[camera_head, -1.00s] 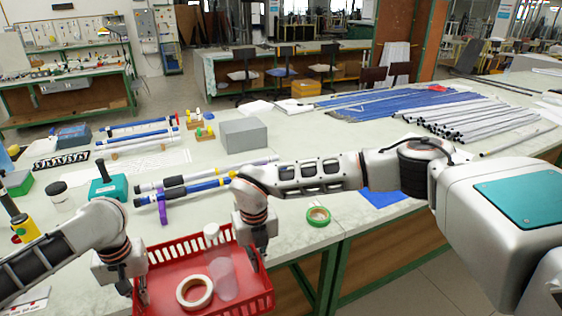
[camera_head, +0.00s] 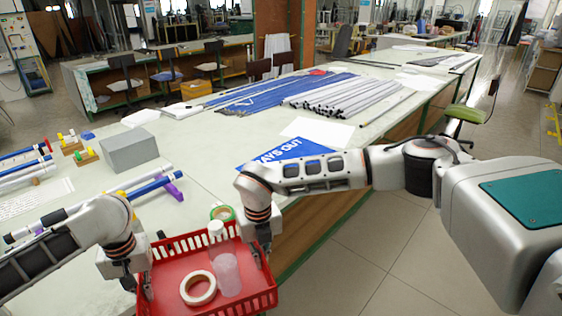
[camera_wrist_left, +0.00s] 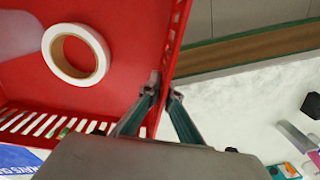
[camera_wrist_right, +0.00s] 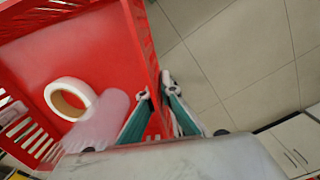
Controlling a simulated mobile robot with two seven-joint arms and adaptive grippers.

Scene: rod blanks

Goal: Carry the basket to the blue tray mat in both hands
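The red basket (camera_head: 172,276) is held level in front of me, close to the table's front edge. It holds a white tape roll (camera_head: 198,288) and a translucent bottle (camera_head: 228,274) with a white cap. My left gripper (camera_head: 143,287) is shut on its left wall; the left wrist view shows the fingers (camera_wrist_left: 164,92) on both sides of it. My right gripper (camera_head: 262,252) is shut on the right wall, with its fingers (camera_wrist_right: 155,88) astride it in the right wrist view. The blue tray mat (camera_head: 315,148) lies on the table beyond my right forearm, which partly covers it.
A green tape roll (camera_head: 222,212) lies just behind the basket. A grey box (camera_head: 130,150), blue and white rods (camera_head: 155,185) are on the table to the left. Long rods (camera_head: 345,103) lie beyond the mat, with white paper (camera_head: 318,131) between. Open floor is right of the table.

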